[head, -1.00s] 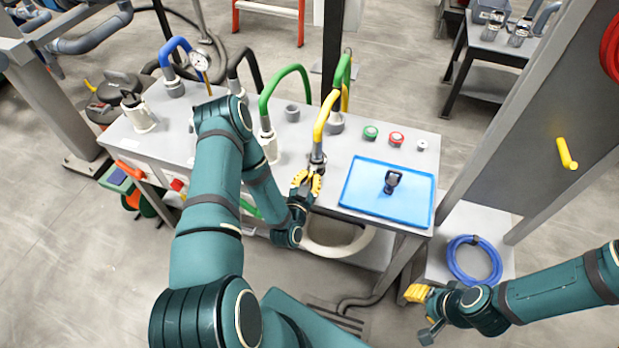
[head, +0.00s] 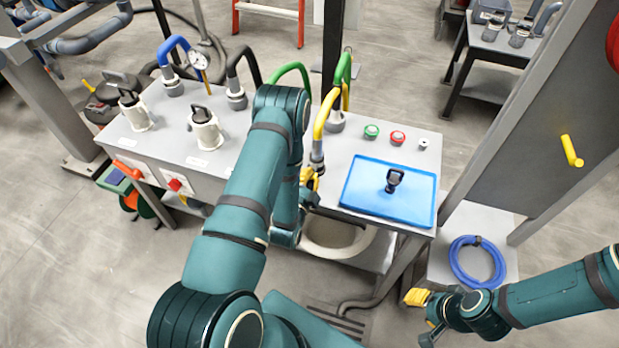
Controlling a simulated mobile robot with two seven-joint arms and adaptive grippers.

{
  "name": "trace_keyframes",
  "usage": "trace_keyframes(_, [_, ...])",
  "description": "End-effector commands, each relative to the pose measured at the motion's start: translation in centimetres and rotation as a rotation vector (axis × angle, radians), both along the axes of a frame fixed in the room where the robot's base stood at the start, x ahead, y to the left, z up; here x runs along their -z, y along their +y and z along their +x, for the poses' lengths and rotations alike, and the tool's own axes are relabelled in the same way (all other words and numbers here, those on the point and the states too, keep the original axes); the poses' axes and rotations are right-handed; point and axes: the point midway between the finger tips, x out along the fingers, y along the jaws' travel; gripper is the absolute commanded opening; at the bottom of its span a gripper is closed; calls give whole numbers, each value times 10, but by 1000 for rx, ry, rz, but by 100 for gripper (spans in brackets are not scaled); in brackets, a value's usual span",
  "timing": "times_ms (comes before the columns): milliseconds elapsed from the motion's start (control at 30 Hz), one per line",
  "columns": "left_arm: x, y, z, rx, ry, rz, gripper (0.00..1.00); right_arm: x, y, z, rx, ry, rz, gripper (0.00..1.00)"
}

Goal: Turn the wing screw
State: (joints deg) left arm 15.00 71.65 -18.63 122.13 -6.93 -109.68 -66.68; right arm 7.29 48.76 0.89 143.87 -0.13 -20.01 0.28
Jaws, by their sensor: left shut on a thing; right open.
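My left gripper (head: 311,177), with yellow fingers, is at the front edge of the bench, just below the metal fitting (head: 317,158) at the foot of the yellow hose (head: 325,115). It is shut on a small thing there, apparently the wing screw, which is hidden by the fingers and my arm. My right gripper (head: 421,318) is open and empty, low at the lower right, away from the bench.
A blue tray (head: 362,205) with a dark clamp-like part (head: 394,180) lies on the bench right of the hose. Green and red buttons (head: 397,138) sit behind it. White canisters (head: 204,130) stand at left. A blue coiled hose (head: 456,268) lies at right beside a grey post.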

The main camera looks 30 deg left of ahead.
Motion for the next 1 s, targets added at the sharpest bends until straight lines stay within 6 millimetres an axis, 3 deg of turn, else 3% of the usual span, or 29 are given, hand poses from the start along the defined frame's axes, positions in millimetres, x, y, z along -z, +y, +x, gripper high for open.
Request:
trace_keyframes(400, [-1, 0, 1, 0, 38, 181, 0, 6, 0, 1, 1, -3, 0, 47])
trace_keyframes(933, [-2, 1, 1, -2, 44, 203, 0, 6, 0, 1, 1, -4, 0, 47])
trace_keyframes(1000, [-1, 1, 1, -2, 44, 203, 22, 6, 0, 1, 1, -4, 0, 47])
